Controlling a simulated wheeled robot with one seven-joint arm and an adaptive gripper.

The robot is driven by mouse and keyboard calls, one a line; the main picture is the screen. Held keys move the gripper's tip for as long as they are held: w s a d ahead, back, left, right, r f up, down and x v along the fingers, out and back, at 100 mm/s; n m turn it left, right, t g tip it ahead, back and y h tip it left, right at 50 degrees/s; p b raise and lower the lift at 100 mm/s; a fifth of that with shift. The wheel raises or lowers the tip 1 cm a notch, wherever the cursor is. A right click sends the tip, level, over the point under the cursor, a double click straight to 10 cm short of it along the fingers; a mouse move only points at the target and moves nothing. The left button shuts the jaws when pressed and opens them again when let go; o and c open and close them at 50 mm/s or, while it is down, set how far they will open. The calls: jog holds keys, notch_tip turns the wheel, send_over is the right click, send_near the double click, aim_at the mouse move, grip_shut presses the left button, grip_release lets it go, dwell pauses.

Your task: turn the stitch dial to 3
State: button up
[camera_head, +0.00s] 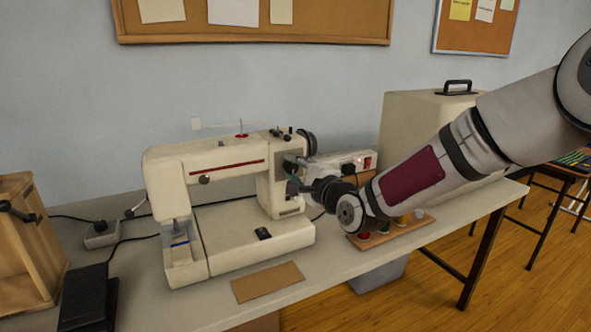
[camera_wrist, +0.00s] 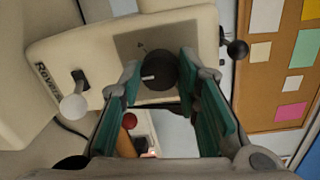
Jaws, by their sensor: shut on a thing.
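The cream sewing machine (camera_head: 228,158) stands on the table in the head view. The stitch dial (camera_wrist: 160,70) is a round black knob with a short white mark on a grey plate in the wrist view; its mark points left in the picture. My gripper (camera_wrist: 160,82) has its teal-padded fingers shut on the dial, one on each side. In the head view my gripper (camera_head: 300,186) is at the machine's right pillar and hides part of its front.
A lever with a white knob (camera_wrist: 73,107) sits left of the dial in the wrist view. A large beige case (camera_head: 425,118) and a wooden rack of spools (camera_head: 415,222) are by my arm. A black pedal (camera_head: 88,300) lies at the table's left front.

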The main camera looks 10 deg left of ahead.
jog(key=o, duration=1.2)
jog(key=shift+c, duration=0.2)
jog(key=shift+d, duration=0.1)
jog(key=v, duration=1.1)
jog(key=shift+s+d, duration=0.2)
jog(key=shift+s, duration=0.15)
jog(key=shift+f, duration=0.1)
